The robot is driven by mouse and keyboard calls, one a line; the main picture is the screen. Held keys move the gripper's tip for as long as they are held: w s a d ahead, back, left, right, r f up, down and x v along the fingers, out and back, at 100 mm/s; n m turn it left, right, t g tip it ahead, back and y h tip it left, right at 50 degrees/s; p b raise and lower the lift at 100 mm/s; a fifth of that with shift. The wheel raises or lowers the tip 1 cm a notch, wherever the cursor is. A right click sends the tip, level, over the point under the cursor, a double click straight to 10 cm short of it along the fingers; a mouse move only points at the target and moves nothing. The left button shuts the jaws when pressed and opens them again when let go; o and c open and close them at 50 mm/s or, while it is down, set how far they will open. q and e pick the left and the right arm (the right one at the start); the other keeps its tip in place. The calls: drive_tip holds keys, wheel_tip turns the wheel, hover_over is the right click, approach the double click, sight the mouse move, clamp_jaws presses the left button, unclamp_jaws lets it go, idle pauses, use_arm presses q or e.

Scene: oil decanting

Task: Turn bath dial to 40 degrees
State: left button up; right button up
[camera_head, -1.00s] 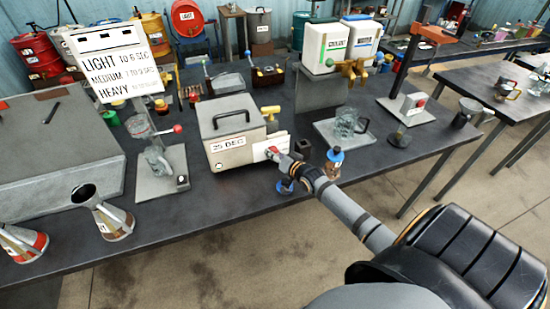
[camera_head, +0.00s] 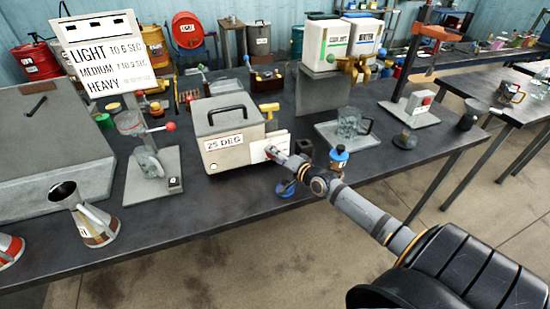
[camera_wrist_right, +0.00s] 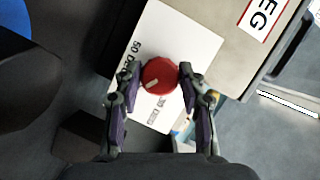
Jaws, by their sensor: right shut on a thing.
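The bath is a grey box (camera_head: 228,153) with a black top handle and a "25 DEG" label, standing on the dark table. A white dial plate (camera_head: 277,143) is on its right side; in the right wrist view the plate (camera_wrist_right: 188,50) shows "50 DEG" and another marking partly hidden. The red dial (camera_wrist_right: 160,76) with a pale pointer line sits between my right gripper's fingers (camera_wrist_right: 157,85), which are shut on it. In the head view my right gripper (camera_head: 275,153) reaches the plate from the lower right. My left gripper is not in view.
A viscosity cup stand (camera_head: 155,176) and a metal jug (camera_head: 85,212) stand left of the bath. A glass mug (camera_head: 349,124) on a plate and two white containers (camera_head: 325,42) are to the right and behind. A blue-topped bottle (camera_head: 339,154) is close beside my right arm.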

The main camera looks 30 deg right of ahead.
idle(0.3)
drive_tip(key=o, duration=1.1)
drive_tip(key=shift+o, duration=0.2)
